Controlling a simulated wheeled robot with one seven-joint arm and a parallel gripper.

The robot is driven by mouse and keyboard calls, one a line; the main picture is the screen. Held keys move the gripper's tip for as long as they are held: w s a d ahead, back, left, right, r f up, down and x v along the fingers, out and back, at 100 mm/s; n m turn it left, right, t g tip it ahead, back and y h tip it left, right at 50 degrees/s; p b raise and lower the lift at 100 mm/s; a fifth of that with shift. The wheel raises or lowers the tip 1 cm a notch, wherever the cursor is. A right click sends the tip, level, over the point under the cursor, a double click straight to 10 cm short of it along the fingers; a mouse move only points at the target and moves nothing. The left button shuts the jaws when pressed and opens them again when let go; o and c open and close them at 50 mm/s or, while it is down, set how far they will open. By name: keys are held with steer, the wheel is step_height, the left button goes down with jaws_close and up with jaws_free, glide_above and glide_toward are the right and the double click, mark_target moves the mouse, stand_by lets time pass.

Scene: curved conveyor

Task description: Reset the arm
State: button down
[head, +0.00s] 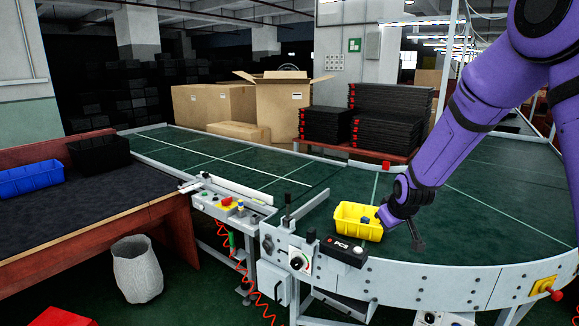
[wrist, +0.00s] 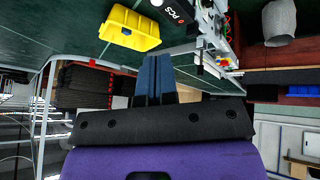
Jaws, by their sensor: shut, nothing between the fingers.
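My gripper (head: 376,221) hangs from my purple arm over the green conveyor, in front of the right end of the yellow bin (head: 356,220) in the head view. In the wrist view my gripper (wrist: 154,62) shows two dark blue fingers side by side, shut with nothing between them. The yellow bin also shows in the wrist view (wrist: 130,28), to the upper left of the fingertips and apart from them in the picture. Small blue shapes show at the bin's right end in the head view; I cannot tell whether all belong to my fingers.
A black PCS box (head: 343,252) stands at the conveyor's near edge. Cardboard boxes (head: 283,103) and stacked black trays (head: 385,118) stand behind the conveyor (head: 470,215). A blue bin (head: 30,179) and a black bin (head: 99,153) sit on the left table. The conveyor right of my gripper is mostly clear.

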steer(key=s+d+r+m, duration=0.2)
steer(key=s+r+m, duration=0.1)
steer(key=s+r, duration=1.45)
steer(key=s+r+m, duration=0.1)
steer(key=s+r, duration=0.1)
steer(key=s, duration=0.8)
steer(key=s+r+m+g, duration=0.1)
steer(key=s+r, duration=0.2)
steer(key=s, duration=0.7)
steer(key=shift+s+d+r, duration=0.2)
steer(key=shift+s+d, duration=0.2)
steer(key=shift+d, duration=0.05)
